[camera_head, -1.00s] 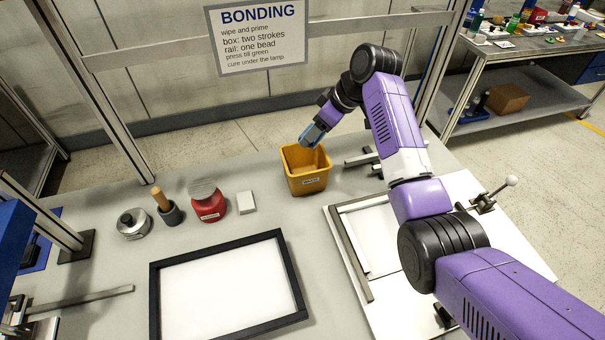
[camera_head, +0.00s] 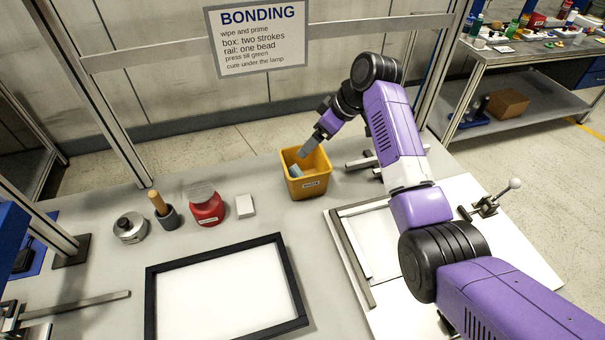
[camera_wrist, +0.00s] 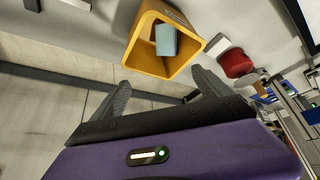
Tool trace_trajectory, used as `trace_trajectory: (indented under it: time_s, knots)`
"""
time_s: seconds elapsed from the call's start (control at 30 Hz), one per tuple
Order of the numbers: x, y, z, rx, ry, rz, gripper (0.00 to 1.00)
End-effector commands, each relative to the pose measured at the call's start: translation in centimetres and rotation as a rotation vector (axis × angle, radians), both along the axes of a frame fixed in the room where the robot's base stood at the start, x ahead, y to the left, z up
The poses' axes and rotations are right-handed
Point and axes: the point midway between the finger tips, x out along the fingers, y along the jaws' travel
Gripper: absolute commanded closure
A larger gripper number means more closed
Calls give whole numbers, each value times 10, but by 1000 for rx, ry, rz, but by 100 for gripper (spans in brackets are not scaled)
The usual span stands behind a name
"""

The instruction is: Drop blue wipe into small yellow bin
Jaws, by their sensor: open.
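The small yellow bin (camera_head: 309,184) stands upright on the bench near its back edge, with a label on its front. The blue wipe (camera_head: 296,171) is inside the bin, a pale blue folded block. In the wrist view the wipe (camera_wrist: 166,40) shows within the bin's (camera_wrist: 146,58) walls, apart from my fingers. My gripper (camera_head: 304,152) is just above the bin's back rim. In the wrist view my gripper (camera_wrist: 160,84) has its two fingers spread wide with nothing between them.
A white block (camera_head: 245,206), a red container (camera_head: 206,212), a brush in a dark cup (camera_head: 168,217) and a metal can (camera_head: 130,228) stand left of the bin. A black-framed white panel (camera_head: 228,290) lies in front. A clamp fixture (camera_head: 362,250) lies to the right.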

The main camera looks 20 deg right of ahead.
Motion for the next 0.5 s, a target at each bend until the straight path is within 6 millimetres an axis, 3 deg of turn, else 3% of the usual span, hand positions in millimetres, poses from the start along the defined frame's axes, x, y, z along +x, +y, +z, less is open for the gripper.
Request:
trace_trajectory:
  time_s: [0.5]
  knots:
    - [-24,-24,61,0,-4,-1,12]
